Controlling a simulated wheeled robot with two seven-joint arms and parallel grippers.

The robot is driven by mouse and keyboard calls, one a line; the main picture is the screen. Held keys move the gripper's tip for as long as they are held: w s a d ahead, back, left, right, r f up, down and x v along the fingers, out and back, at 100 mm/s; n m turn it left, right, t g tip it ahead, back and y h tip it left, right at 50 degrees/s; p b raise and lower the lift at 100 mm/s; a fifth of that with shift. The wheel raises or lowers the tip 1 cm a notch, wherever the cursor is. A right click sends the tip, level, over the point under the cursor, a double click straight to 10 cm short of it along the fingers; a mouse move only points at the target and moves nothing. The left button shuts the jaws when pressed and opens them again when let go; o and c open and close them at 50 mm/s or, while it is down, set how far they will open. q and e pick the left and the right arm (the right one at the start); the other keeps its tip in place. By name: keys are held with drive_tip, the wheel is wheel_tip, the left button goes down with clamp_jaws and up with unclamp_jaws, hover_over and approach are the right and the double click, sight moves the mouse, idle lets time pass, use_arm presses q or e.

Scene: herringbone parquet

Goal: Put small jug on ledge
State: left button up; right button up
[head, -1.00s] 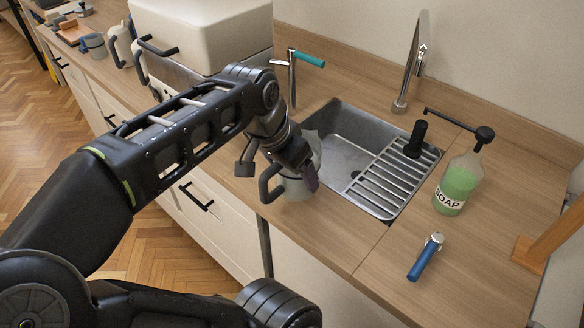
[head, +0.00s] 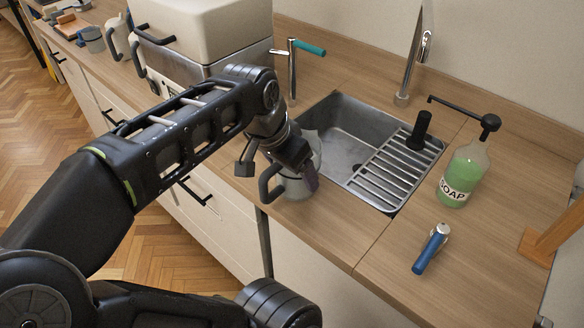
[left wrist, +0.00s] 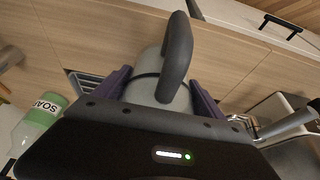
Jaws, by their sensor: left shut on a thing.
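A small grey jug (head: 296,187) with a dark handle is in my left gripper (head: 300,168), at the front left of the sink. A raised wooden strip (head: 345,52), possibly the ledge, runs along the wall behind the sink. My right gripper is not in view.
The sink (head: 345,150) has a metal rack (head: 388,178) on its right side. A large cream-topped machine (head: 205,35) is at the left. The front right counter is mostly clear.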

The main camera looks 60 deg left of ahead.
use_arm(q)
drive_tip(key=shift+f+b, duration=0.3)
drive_tip(key=shift+b, duration=0.05)
drive_tip(key=o, duration=1.6)
drive_tip(key=shift+c, duration=0.2)
drive_tip(key=v, duration=0.8)
drive_tip(key=shift+f, duration=0.1)
